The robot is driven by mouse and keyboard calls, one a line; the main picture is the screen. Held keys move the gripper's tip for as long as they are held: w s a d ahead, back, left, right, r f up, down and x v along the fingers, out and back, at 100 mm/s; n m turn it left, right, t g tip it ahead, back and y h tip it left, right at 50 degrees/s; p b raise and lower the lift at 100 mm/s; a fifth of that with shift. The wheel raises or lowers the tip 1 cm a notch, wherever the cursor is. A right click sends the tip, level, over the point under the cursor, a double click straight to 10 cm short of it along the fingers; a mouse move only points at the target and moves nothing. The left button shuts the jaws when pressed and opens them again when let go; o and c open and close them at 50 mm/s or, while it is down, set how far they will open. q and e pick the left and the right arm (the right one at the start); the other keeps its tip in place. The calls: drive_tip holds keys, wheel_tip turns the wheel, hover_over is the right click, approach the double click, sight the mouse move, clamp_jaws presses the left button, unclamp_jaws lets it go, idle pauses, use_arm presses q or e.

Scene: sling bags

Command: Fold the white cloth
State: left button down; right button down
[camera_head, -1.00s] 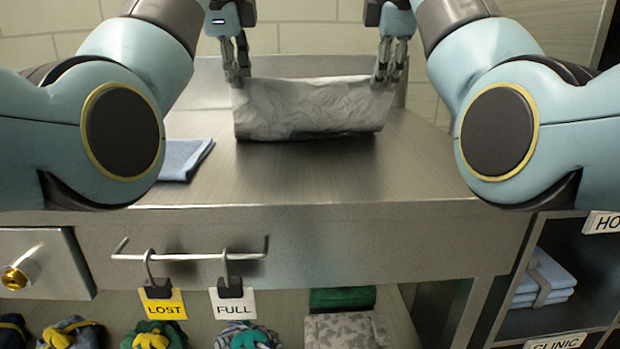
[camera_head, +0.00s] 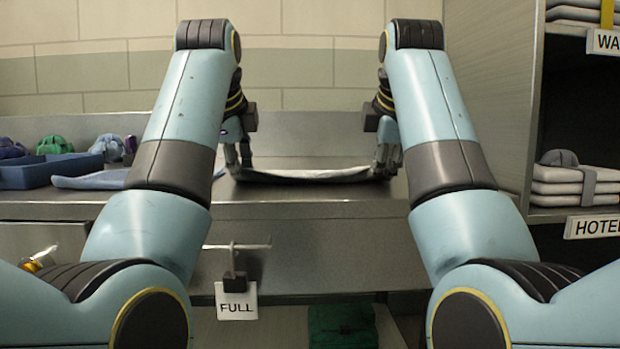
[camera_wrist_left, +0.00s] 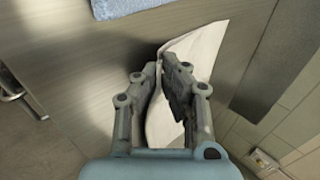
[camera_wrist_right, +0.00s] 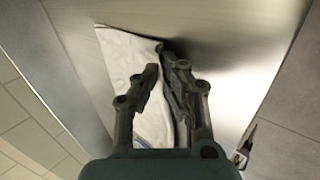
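The white cloth (camera_head: 310,176) is low over the metal table, seen nearly edge-on in the head view. It stretches between my grippers and dips in the middle, with its ends curving up. My left gripper (camera_head: 240,165) is at its left end; in the left wrist view its fingers (camera_wrist_left: 161,65) are closed on the cloth's edge (camera_wrist_left: 202,48). My right gripper (camera_head: 385,165) is at the right end, its fingers (camera_wrist_right: 160,58) closed at the cloth's edge (camera_wrist_right: 125,55) in the right wrist view. The cloth's layers cannot be made out.
A blue cloth (camera_head: 92,179) and a blue tray (camera_head: 45,172) lie to the left on the table (camera_head: 290,208). A rail with a FULL tag (camera_head: 236,302) hangs at the front. A shelf with folded white stacks (camera_head: 575,188) stands at right.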

use_arm(q)
drive_tip(key=c, duration=1.2)
unclamp_jaws()
use_arm(e)
drive_tip(key=c, duration=1.2)
unclamp_jaws()
use_arm(q)
drive_tip(key=shift+r, duration=0.3)
use_arm(e)
drive_tip(key=shift+r, duration=0.3)
use_arm(q)
drive_tip(key=s+r, duration=0.4)
drive_tip(key=r, duration=0.4)
drive_tip(key=shift+r, duration=0.2)
use_arm(e)
drive_tip(key=s+r, duration=0.4)
drive_tip(key=r, duration=0.4)
drive_tip(key=shift+r, duration=0.2)
